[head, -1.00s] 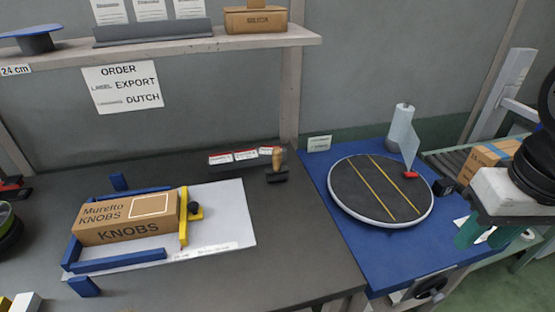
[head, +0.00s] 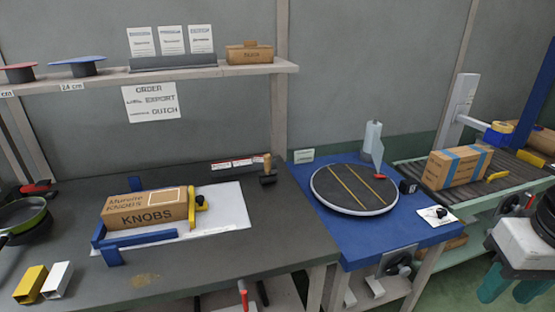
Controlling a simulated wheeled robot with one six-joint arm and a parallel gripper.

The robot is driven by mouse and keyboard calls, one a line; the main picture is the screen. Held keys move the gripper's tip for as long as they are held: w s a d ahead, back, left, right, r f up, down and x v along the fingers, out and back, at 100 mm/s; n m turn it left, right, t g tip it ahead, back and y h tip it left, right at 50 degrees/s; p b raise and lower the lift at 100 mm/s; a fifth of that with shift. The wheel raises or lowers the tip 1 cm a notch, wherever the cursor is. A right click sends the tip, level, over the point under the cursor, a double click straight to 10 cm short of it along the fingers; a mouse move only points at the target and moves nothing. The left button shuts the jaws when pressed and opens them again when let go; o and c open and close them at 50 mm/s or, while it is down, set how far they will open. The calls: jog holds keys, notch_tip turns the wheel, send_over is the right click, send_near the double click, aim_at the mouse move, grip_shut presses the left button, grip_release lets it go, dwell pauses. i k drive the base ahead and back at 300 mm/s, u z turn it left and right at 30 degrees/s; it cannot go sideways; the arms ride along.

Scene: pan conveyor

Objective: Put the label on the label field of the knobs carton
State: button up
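The knobs carton (head: 148,213) is a brown box lettered "KNOBS", lying in a blue and yellow fixture on the left bench. Its top has a pale outlined label field (head: 165,199), which looks bare. A small white sheet with a black knob-like piece, possibly the label (head: 428,214), lies at the right edge of the blue table; I cannot read it. My gripper (head: 512,291), white with green fingers, is at the lower right edge, apart from the sheet and far from the carton. Its fingers stand apart and nothing shows between them.
A round turntable (head: 340,199) sits on the blue table (head: 372,240). A taped box (head: 455,167) rests on the conveyor (head: 520,170) at right. A pan (head: 22,214) lies at far left.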

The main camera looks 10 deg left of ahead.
aim_at(164, 197)
jog(key=i, duration=0.55)
jog(key=u, duration=0.7)
jog(key=i, duration=0.5)
